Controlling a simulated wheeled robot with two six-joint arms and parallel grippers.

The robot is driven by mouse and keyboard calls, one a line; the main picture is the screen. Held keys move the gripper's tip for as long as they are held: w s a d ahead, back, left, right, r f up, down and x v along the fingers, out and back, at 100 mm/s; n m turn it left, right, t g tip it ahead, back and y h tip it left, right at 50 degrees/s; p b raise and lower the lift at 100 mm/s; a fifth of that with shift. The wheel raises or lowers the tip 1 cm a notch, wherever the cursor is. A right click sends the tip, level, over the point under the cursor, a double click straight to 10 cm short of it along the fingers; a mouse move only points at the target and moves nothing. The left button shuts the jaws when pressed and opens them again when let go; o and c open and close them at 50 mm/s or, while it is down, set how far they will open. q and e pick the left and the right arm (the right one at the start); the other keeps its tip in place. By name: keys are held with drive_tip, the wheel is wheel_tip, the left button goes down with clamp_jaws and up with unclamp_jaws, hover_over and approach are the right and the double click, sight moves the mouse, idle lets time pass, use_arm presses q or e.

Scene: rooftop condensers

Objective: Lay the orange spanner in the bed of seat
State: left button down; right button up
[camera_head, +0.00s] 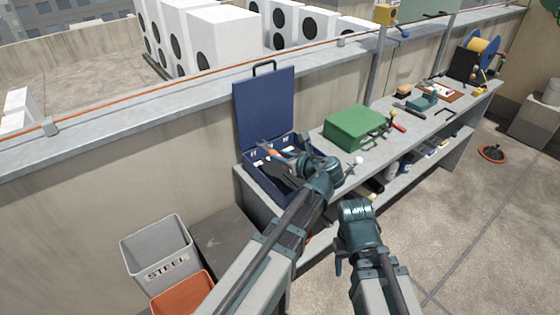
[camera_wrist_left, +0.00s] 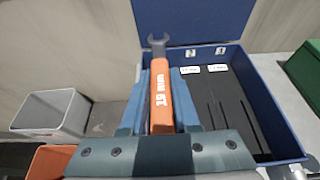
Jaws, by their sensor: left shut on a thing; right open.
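In the head view my left gripper (camera_head: 296,160) is over the open blue case (camera_head: 264,108), which also shows in the left wrist view (camera_wrist_left: 278,118). The case has a dark insert (camera_wrist_left: 225,100) with narrow slots and small white labels, too small to read. The left part of the insert is hidden by gripper and spanner. My right gripper (camera_head: 340,262) is low beside the bench, apart from the case.
A green box (camera_head: 354,127) stands on the bench (camera_head: 385,152) right of the case, with hand tools further right. A grey bin marked STEEL (camera_head: 160,250) and an orange bin (camera_head: 182,292) stand left of the bench. A wall runs behind.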

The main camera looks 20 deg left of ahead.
sight(281, 189)
use_arm(q)
drive_tip(key=shift+s+f+b, duration=0.1)
drive_tip(key=shift+f+b, duration=4.5)
drive_tip(key=shift+b, duration=0.1)
drive_tip(key=shift+s+d+f+b, duration=0.1)
drive_tip(key=shift+f+b, duration=0.45)
drive_tip(key=shift+b, duration=0.15)
drive_tip(key=shift+s, duration=0.1)
